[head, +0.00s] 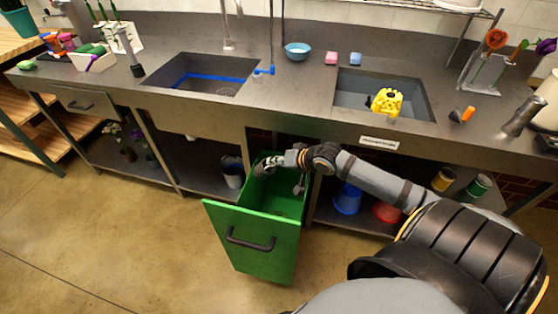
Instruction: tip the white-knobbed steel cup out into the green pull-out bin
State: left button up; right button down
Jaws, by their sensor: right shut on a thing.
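The green pull-out bin (255,243) stands pulled out below the counter, its black handle facing front. My right arm reaches in from the right, and my right gripper (268,168) is over the bin's opening, near its back edge. The gripper is shut on a small dark and grey thing, taken to be the steel cup. It is too small and too covered by the gripper to make out its white knob, tilt or contents. A small grey piece (299,187) shows below the wrist, and I cannot tell what it is. My left gripper is out of view.
The steel counter (300,92) runs above the bin with two sinks. A yellow thing (387,102) is in the right sink. A grey bucket (232,172) stands left of the bin. Blue (348,198) and red (386,212) buckets stand right. The floor in front is clear.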

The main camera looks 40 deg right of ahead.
jog(key=shift+w+a+f+g+h+b, duration=0.1)
jog(key=shift+w+a+g+h+b, duration=0.3)
jog(key=shift+g+b, duration=0.35)
jog(key=shift+w+a+r+n+g+h+b, duration=0.2)
jog(key=shift+w+r+n+g+h+b, duration=0.1)
jog(key=shift+g+h+b, duration=0.2)
jog(key=g+p, duration=0.1)
jog(key=r+g+h+p, duration=0.1)
jog(key=p, duration=0.1)
jog(key=shift+w+a, duration=0.3)
jog(key=shift+a, duration=0.1)
jog(key=shift+f+n+g+h+p, duration=0.1)
jog(key=shift+n+g+h+p, duration=0.2)
jog(key=shift+g+h+p, duration=0.25)
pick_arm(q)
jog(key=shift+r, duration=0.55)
pick_arm(e)
jog(key=shift+f, duration=0.15)
